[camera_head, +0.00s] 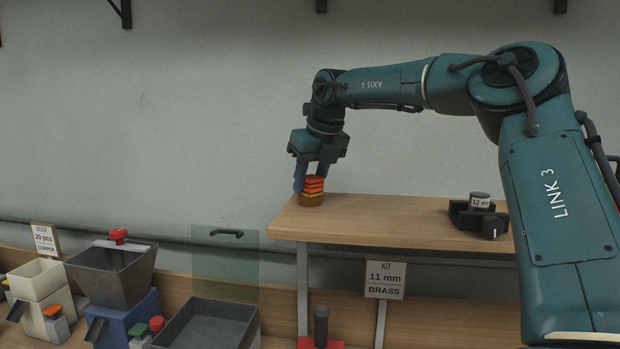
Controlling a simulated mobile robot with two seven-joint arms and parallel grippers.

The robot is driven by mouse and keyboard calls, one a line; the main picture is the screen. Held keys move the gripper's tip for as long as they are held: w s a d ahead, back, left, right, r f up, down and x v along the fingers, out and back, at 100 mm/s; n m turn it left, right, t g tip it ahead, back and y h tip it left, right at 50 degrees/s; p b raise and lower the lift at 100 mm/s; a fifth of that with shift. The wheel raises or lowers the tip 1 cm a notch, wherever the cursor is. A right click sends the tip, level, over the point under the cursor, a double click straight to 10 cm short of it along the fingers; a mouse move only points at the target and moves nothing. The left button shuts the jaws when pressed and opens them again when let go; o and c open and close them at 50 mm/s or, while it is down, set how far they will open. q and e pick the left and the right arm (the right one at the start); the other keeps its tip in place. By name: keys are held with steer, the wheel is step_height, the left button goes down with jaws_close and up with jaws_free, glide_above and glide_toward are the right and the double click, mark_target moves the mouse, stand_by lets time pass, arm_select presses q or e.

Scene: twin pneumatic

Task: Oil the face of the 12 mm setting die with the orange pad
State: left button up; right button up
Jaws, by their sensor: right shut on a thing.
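My right gripper (312,177) points down over the left end of the raised wooden shelf, with its fingers shut on the orange pad (314,184). The pad is a small banded orange and yellow block. A short brown round base (311,200) is directly under it on the shelf; I cannot tell whether the pad still touches it. The setting die (480,200) is a grey cylinder with a white "12" label, held in a dark block (465,215) at the right of the shelf. My left gripper is not in view.
The shelf (390,222) is clear between pad and die. A sign (386,280) reading "KIT 11 mm BRASS" hangs below it. A grey hopper (112,272), a dark tray (207,325) and a clear panel (225,264) with a handle stand lower left.

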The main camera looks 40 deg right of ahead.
mark_target(310, 176)
stand_by(0.3)
steer(key=shift+r, duration=3.5)
